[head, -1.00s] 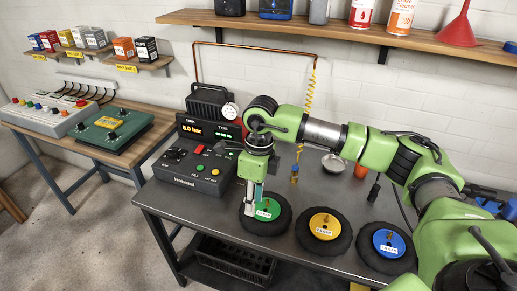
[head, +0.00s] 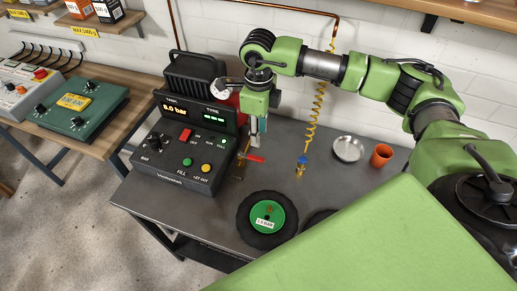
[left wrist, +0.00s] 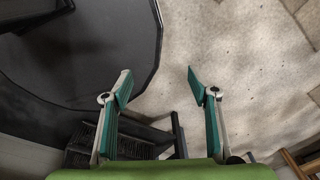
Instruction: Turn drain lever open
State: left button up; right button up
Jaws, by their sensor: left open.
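The red drain lever (head: 253,158) sticks out at the right side of the compressor panel (head: 180,165), low above the bench, with a brass-coloured fitting at its left end. My right gripper (head: 258,138) points down just above and behind the lever in the head view. I cannot tell whether its fingers touch the lever, or how far apart they are.
A tyre with a green hub (head: 267,219) lies on the bench (head: 190,219) in front. A yellow coiled hose (head: 317,105), a metal bowl (head: 348,149) and an orange cup (head: 381,155) are to the right. A shelf (head: 470,10) hangs above.

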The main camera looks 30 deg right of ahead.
aim_at(258, 158)
notch_tip(258, 158, down, 4)
jog(key=shift+s+r+p, duration=0.1)
jog(key=shift+r+p, duration=0.05)
jog(key=shift+p, duration=0.4)
jog(key=f+p, duration=0.1)
jog(key=f, duration=0.5)
jog(key=shift+w, duration=0.2)
jog(key=shift+f+p, duration=0.35)
jog(key=shift+f, duration=0.4)
pick_arm(q)
jog(key=r, duration=0.1)
jog(key=w+r, duration=0.1)
jog(key=r, duration=0.1)
jog(key=shift+w+d+r, duration=0.2)
jog(key=shift+w+d, duration=0.05)
jog(key=shift+d, duration=0.05)
pick_arm(e)
grip_shut()
